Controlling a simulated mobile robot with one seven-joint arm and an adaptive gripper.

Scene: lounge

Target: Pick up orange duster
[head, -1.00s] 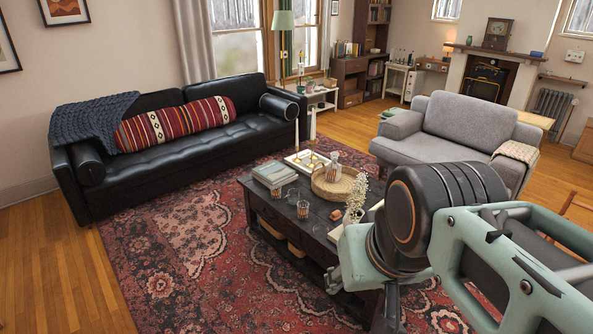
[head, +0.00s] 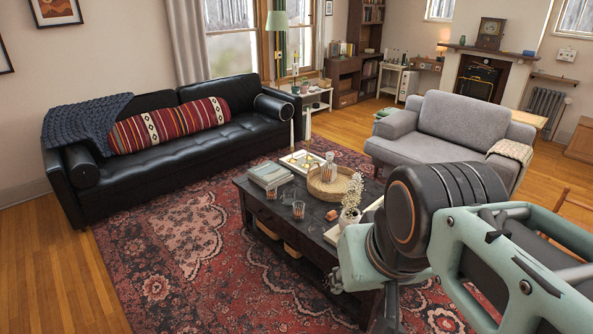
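I cannot make out an orange duster in the head view. The dark wooden coffee table (head: 257,207) stands on the rug in front of me. It holds books (head: 268,175), a round wooden tray (head: 322,192), glasses with amber-brown contents (head: 298,210) and a white flowering stem in a pot (head: 351,214). My arm fills the lower right and covers the table's near right end.
A black leather sofa (head: 170,157) with a striped bolster (head: 168,125) stands at the left. A grey armchair (head: 459,120) is behind the table on the right. The patterned rug (head: 180,260) is clear left of the table. A white side table (head: 318,101) stands by the window.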

